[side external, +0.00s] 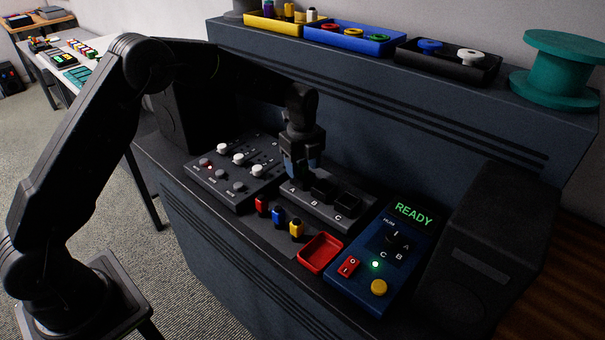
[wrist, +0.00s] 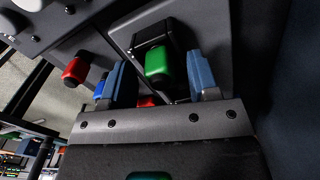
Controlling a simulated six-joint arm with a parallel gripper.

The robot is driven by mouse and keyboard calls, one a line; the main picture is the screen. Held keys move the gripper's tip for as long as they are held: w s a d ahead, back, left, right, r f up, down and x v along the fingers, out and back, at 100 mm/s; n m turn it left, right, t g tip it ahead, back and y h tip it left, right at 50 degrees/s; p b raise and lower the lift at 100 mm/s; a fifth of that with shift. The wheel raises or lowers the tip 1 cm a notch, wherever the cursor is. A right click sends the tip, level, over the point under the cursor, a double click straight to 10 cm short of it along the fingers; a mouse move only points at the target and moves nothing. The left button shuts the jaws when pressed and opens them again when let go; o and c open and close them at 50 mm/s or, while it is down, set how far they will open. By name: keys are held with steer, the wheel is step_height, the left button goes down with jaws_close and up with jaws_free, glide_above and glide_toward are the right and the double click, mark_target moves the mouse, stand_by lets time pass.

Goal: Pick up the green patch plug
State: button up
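The green patch plug (wrist: 160,64) stands between my gripper's two blue fingers in the wrist view, at a dark socket of the block marked A, B and C (side external: 324,213). My gripper (side external: 299,172) points down over the block's A end. In the side external view my gripper hides the green plug.
Red (side external: 262,204), blue (side external: 277,215) and yellow (side external: 296,228) plugs stand in front of the block. A red tray (side external: 320,254) and a blue panel reading READY (side external: 362,278) lie to the right. A knob panel (side external: 238,172) is left; a raised wall stands behind.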

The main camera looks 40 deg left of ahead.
mark_target(300, 162)
steer(key=c, duration=0.9)
steer(key=shift+r, duration=0.1)
steer(key=shift+r, duration=0.4)
steer(key=r, duration=0.3)
steer(key=shift+s+a+r, duration=0.1)
steer(key=shift+a+r, duration=0.2)
steer(key=shift+r, duration=0.05)
steer(key=s+a+r, duration=0.5)
steer(key=a+r, duration=0.5)
steer(key=r, duration=0.1)
steer(key=shift+r, duration=0.2)
steer(key=shift+d, duration=0.1)
